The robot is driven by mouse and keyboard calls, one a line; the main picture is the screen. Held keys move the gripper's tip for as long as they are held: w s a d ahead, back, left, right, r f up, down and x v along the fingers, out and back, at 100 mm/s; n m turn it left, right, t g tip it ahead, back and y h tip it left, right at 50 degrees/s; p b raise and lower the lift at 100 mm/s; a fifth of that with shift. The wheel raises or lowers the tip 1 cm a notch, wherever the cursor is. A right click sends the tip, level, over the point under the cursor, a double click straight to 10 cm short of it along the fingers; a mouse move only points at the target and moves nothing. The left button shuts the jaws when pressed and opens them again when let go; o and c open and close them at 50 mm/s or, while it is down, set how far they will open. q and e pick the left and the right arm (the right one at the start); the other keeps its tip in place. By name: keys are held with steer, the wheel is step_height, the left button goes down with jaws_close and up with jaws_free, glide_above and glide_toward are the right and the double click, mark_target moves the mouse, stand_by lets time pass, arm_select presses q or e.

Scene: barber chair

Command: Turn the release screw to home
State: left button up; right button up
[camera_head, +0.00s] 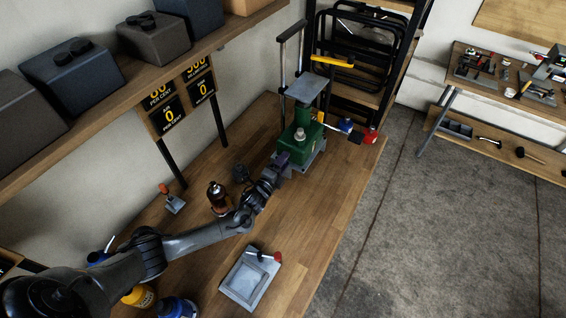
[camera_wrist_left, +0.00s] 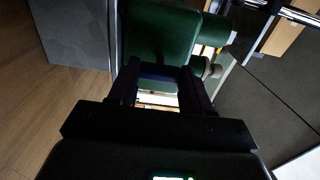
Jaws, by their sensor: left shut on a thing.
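A green pump body (camera_head: 309,153), seemingly that of a barber chair, stands on a grey base plate on the wooden bench. It also shows in the left wrist view (camera_wrist_left: 160,30). A grey plate (camera_head: 305,87) sits on top of its column. My left gripper (camera_head: 283,163) reaches the near left side of the green body. In the left wrist view its two fingers (camera_wrist_left: 157,82) are closed on a small dark blue part (camera_wrist_left: 158,71), apparently the release screw, low on the body. The fingers hide most of it, so its angle cannot be told. My right gripper is not in view.
A brown bottle (camera_head: 218,197) and a small dark object (camera_head: 241,174) stand close beside my left arm. A grey tray (camera_head: 250,280) lies nearer on the bench. Blue and red items (camera_head: 369,135) sit right of the green body. A shelf (camera_head: 120,100) with boxes runs above left.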

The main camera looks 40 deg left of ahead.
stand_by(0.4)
arm_select(q)
steer(key=o, duration=1.1)
steer(key=shift+c, duration=0.2)
steer(key=s+d, duration=0.1)
steer(key=s, duration=0.6)
steer(key=shift+s, duration=0.25)
